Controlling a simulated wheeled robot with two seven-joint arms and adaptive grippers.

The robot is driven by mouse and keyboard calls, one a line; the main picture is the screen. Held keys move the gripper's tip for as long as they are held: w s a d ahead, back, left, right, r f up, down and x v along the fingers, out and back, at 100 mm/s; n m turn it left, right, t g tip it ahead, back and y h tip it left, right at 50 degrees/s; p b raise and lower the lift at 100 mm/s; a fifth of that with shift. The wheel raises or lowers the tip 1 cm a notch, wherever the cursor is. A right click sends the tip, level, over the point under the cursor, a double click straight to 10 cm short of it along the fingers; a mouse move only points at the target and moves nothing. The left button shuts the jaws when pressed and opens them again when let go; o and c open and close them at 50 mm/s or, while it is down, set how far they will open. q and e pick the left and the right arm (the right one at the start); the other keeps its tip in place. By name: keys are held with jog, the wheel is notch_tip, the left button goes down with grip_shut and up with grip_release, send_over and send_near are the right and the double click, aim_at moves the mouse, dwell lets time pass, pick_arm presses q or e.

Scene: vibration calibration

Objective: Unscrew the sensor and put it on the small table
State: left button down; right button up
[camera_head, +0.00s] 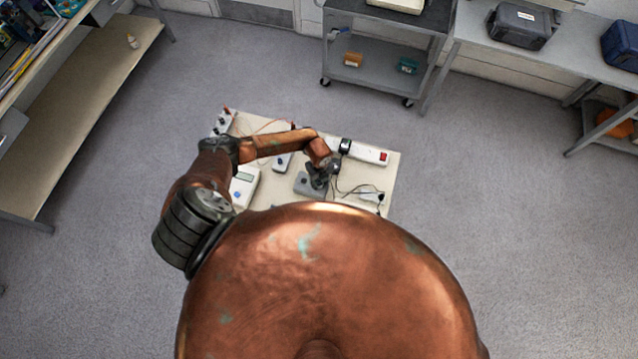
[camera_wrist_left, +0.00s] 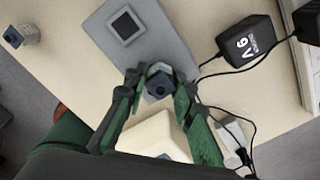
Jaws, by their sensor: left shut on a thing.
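The sensor (camera_wrist_left: 158,82) is a small pale hexagonal piece with a dark blue top, seen in the left wrist view. My left gripper (camera_wrist_left: 157,77) is shut on it, one finger on each side. The sensor is at the near edge of a grey block (camera_wrist_left: 172,38) that carries a dark square pad (camera_wrist_left: 126,25); I cannot tell whether it touches the block. In the head view, my left gripper (camera_head: 320,182) is over the grey block (camera_head: 305,187) on a small cream table (camera_head: 388,178), and hides the sensor. My right gripper is not in view.
A meter with a display (camera_head: 244,185) and a white unit with a red switch (camera_head: 370,153) stand on the cream table. A black power adapter (camera_wrist_left: 250,40) and loose cables lie close to the gripper. A grey cart (camera_head: 385,55) stands behind, with open floor between.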

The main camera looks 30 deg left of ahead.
aim_at(319, 182)
pick_arm(q)
jog(key=shift+r+p, duration=0.35)
jog(key=shift+p, duration=0.05)
dwell(0.6)
jog(key=shift+r+p, duration=1.45)
jog(key=shift+r, duration=0.25)
jog(key=shift+s+f, duration=0.1)
jog(key=shift+s, duration=0.05)
jog(key=s+a+f, duration=0.1)
jog(key=s, duration=0.4)
jog(key=s+a+f, duration=0.1)
jog(key=s+a, duration=0.1)
jog(key=s, duration=0.3)
jog(key=s+a+f, duration=0.1)
jog(key=s+f, duration=0.1)
jog(key=s, duration=0.3)
jog(key=shift+s+a, duration=0.15)
jog(key=shift+s, duration=0.05)
notch_tip(319, 182, down, 3)
jog(key=shift+s+r+b, duration=0.1)
jog(key=shift+s+b, duration=0.05)
jog(key=shift+b, duration=0.95)
jog(key=shift+f+b, duration=0.85)
jog(key=shift+f, duration=0.35)
jog(key=shift+f, duration=0.4)
jog(key=c, duration=1.5)
grip_release()
jog(key=shift+c, duration=0.2)
